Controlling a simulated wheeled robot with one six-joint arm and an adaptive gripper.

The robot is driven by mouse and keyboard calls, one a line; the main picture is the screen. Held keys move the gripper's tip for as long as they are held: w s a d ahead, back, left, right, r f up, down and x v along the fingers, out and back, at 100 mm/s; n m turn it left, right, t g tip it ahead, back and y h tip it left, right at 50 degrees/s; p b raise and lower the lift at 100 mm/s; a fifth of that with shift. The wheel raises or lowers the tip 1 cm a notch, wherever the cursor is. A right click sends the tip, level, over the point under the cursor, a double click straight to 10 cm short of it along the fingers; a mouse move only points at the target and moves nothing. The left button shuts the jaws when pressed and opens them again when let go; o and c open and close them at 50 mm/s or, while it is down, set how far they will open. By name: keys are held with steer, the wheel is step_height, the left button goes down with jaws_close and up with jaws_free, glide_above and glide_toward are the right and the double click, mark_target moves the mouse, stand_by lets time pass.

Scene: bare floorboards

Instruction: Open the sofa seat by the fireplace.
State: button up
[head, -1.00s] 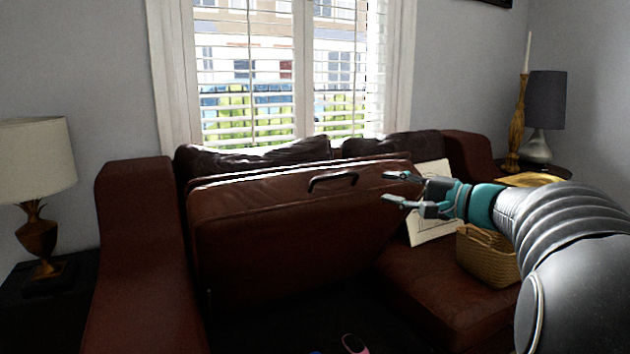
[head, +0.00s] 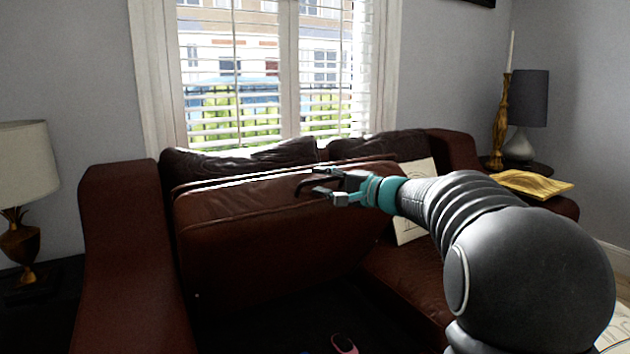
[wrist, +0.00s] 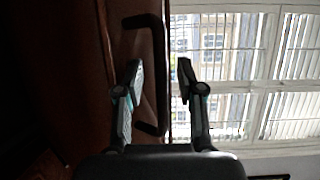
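The left seat of the brown leather sofa (head: 270,235) stands tilted up, its top edge near the back cushions. A dark space shows beneath it. A black handle (head: 301,187) sits near the seat's upper right edge, partly covered by my gripper in the head view. My gripper (head: 324,184) is at the handle with its fingers apart. In the wrist view the handle (wrist: 161,72) runs between the two open fingers, closer to the left one. I cannot tell whether a finger touches it. No fireplace is in view.
A pink object (head: 343,343) lies in the dark space below the seat. A white picture board (head: 411,229) leans on the right seat, partly behind my arm. Lamps stand at left (head: 22,165) and right (head: 527,105).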

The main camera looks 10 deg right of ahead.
steer(key=shift+w+a, duration=0.1)
jaws_close()
